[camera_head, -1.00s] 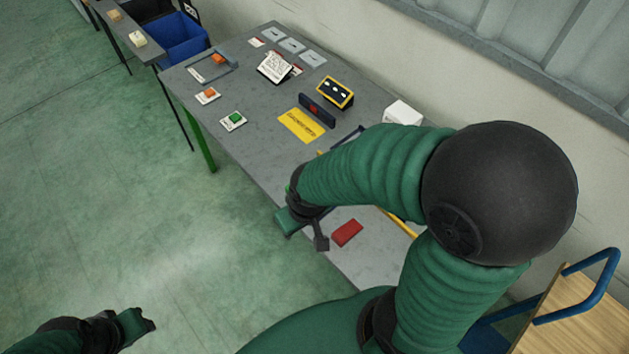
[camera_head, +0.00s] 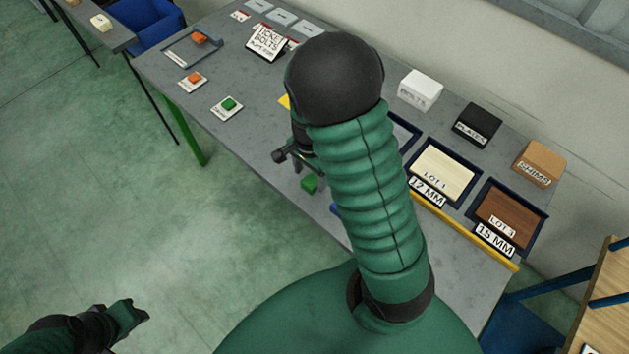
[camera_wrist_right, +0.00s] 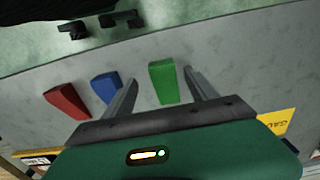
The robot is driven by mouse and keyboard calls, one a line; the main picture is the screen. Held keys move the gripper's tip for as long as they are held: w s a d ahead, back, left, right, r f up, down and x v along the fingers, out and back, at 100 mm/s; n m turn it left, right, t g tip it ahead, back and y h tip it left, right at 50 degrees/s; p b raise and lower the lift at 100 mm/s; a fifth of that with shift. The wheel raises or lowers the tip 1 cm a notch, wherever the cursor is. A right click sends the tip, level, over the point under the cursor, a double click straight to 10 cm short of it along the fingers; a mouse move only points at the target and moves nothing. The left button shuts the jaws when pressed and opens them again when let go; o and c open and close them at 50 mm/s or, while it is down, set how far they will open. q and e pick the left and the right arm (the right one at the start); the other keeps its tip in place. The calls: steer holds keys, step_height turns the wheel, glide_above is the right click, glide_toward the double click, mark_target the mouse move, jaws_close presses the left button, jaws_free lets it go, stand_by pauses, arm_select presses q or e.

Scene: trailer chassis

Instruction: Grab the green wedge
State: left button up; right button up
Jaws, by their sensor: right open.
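The green wedge (camera_head: 310,184) lies on the grey table near its front edge, just beside my right gripper (camera_head: 288,161). In the right wrist view the green wedge (camera_wrist_right: 163,84) sits between the two spread fingers of my right gripper (camera_wrist_right: 160,77). Gaps show on both sides, so the fingers do not grip it. My right forearm covers part of the table around it in the head view. My left gripper (camera_head: 128,316) is low at the left, over the floor, away from the table; its jaw opening is unclear.
A blue wedge (camera_wrist_right: 106,87) and a red wedge (camera_wrist_right: 67,100) lie left of the green one in the wrist view. Another small green piece (camera_head: 229,104) sits on a white card. Labelled trays (camera_head: 464,194) and a yellow strip (camera_head: 460,229) lie right of my arm.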

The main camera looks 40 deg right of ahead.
mark_target(308, 183)
steer(key=f, duration=0.5)
steer(key=shift+w+a+b, duration=0.15)
steer(key=shift+w+b, duration=0.05)
steer(key=shift+b, duration=0.1)
jaws_close()
steer(key=shift+r, duration=0.1)
